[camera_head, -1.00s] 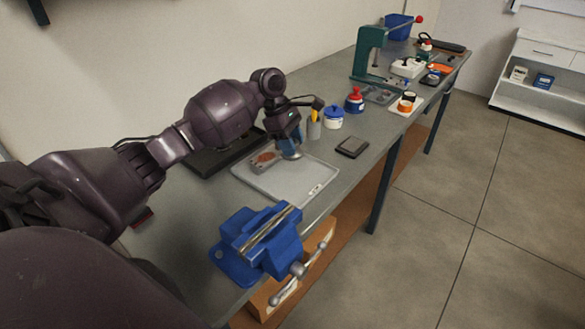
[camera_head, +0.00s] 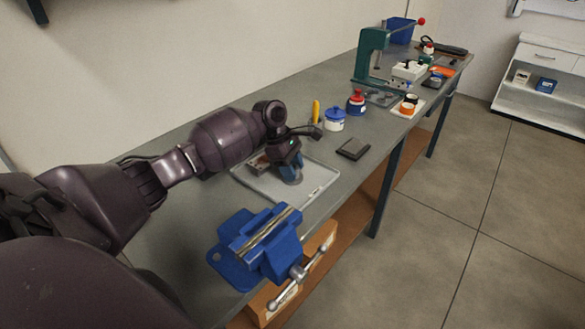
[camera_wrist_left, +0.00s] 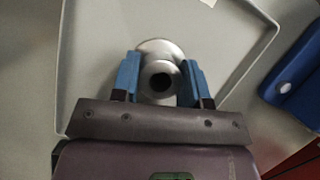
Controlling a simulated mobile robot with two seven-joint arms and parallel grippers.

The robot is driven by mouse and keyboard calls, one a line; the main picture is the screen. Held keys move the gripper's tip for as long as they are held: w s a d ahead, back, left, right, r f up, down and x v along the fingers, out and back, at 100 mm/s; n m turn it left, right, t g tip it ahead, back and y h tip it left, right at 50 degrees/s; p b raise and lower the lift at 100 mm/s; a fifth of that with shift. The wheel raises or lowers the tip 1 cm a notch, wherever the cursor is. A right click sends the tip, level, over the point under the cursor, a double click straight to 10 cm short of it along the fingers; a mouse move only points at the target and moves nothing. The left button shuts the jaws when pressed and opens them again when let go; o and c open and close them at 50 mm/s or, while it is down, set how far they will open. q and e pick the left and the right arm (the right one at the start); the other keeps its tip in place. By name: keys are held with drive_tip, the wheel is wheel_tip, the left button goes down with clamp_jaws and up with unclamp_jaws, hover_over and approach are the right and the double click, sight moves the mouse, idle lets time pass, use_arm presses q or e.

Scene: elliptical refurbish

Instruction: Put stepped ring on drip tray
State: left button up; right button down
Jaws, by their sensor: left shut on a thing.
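The stepped ring (camera_wrist_left: 160,48) is a silver, round, flanged piece with a dark centre hole. It sits between the blue fingers of my left gripper (camera_wrist_left: 159,82) in the left wrist view, and the gripper is shut on it. In the head view my left gripper (camera_head: 291,174) points down over the grey drip tray (camera_head: 312,192), and the ring (camera_head: 293,178) is mostly hidden by the fingers. The tray's raised rim also shows in the left wrist view (camera_wrist_left: 66,60). I cannot tell whether the ring touches the tray floor. My right gripper is not in view.
A blue vise (camera_head: 258,245) stands at the bench's near edge. A dark flat box (camera_head: 353,149), a blue-lidded pot (camera_head: 335,119) and a red-topped bottle (camera_head: 356,102) stand beyond the tray. A green press (camera_head: 372,55) is farther back.

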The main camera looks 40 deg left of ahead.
use_arm(q)
drive_tip(key=o, duration=1.1)
drive_tip(key=shift+f, duration=0.1)
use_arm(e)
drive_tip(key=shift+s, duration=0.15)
use_arm(q)
drive_tip(key=shift+r, duration=0.2)
drive_tip(key=shift+p+v, duration=1)
drive_tip(key=shift+v, duration=4.95)
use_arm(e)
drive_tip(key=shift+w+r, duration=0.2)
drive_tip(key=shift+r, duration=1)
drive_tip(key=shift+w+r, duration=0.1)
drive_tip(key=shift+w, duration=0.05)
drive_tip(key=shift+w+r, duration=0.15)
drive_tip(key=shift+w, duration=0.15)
